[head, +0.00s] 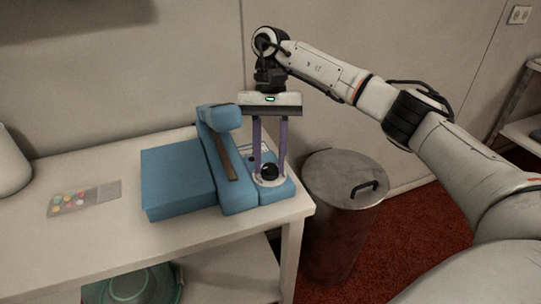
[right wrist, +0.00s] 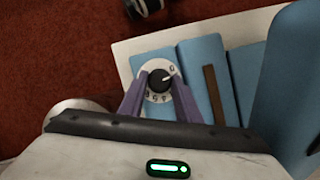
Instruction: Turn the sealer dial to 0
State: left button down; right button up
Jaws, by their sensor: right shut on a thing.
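The blue sealer (head: 180,180) stands on the white table near its right end. Its black dial knob (head: 269,171) sits on a round white plate on the sealer's right part. In the right wrist view the knob (right wrist: 159,81) has a white pointer mark directed to the upper right, close to the 0 on the numbered plate (right wrist: 157,63). My right gripper (head: 269,176) points down from above, with its two purple fingers shut on the knob, one on each side. My left gripper is in neither view.
A grey metal bin (head: 340,225) with a handled lid stands right of the table (head: 225,245). A clear bag of coloured pieces (head: 85,198) lies left of the sealer. A white object (head: 10,165) is at the far left. A green-rimmed basket (head: 135,287) sits below.

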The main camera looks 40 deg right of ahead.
jog(key=shift+n+h, duration=0.3)
jog(key=shift+n, duration=0.4)
jog(key=shift+f, duration=0.1)
jog(key=o, duration=0.8)
jog(key=p+v, duration=0.4)
jog(key=v, duration=0.6)
jog(key=shift+w+a+p, duration=0.1)
jog(key=shift+w+p, duration=0.1)
jog(key=shift+p, duration=0.1)
